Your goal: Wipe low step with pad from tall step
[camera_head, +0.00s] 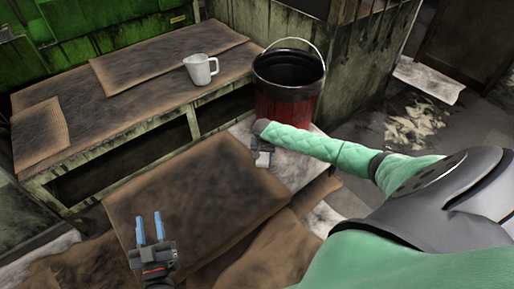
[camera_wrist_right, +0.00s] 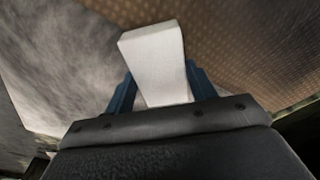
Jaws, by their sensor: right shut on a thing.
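The white pad (camera_wrist_right: 155,62) is a pale block between the blue fingers of my right gripper (camera_wrist_right: 160,88) in the right wrist view. In the head view, my right gripper (camera_head: 262,150) is mostly hidden by my arm, with a bit of the pad (camera_head: 264,159) showing at the right end of the low step. The low step (camera_head: 195,205) has a dark brown, stained top. I cannot tell whether the pad touches it. The tall step (camera_head: 150,75) stands behind it. My left gripper (camera_head: 150,229) is open and empty over the low step's front left part.
A white mug (camera_head: 201,69) stands on the tall step beside brown cardboard sheets (camera_head: 165,55). A dark red bucket (camera_head: 287,100) with a raised wire handle stands just behind my right gripper. Pale debris (camera_head: 413,122) lies on the floor at the right.

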